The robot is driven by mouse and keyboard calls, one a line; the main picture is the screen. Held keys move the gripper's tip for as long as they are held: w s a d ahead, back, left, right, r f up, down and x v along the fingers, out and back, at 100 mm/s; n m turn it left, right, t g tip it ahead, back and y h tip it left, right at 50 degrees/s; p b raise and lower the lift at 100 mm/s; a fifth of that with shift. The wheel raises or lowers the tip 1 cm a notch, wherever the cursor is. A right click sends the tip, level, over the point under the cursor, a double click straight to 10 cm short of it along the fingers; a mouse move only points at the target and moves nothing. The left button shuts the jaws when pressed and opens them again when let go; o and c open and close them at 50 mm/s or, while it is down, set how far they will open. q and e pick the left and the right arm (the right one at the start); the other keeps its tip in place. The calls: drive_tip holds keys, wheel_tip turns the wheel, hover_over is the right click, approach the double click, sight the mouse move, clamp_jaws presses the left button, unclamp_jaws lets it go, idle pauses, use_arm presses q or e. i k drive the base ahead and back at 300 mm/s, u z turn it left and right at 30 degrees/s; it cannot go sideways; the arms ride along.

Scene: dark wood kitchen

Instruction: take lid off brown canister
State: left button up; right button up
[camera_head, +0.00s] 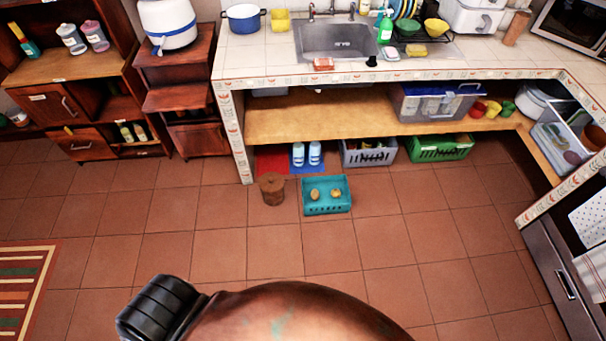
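The brown canister (273,195) stands upright on the tiled floor, in front of the low shelf and just left of a teal basket. Its brown lid (271,179) with a small knob appears to sit on top of it. Neither of my grippers can be made out in the head view. Nothing is seen touching the canister.
The teal basket (327,208) holds two small brownish items. Blue bottles (314,153) and crates (440,147) stand behind, under the counter. A large copper-brown rounded shape (290,315) with a black ridged block blocks the bottom foreground; I cannot tell what it is. The middle floor is clear.

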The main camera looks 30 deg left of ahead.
sight(271, 182)
drive_tip(key=z, duration=0.25)
drive_tip(key=i, duration=1.55)
drive_tip(key=u, duration=1)
drive_tip(key=i, duration=0.5)
drive_tip(key=u, duration=0.55)
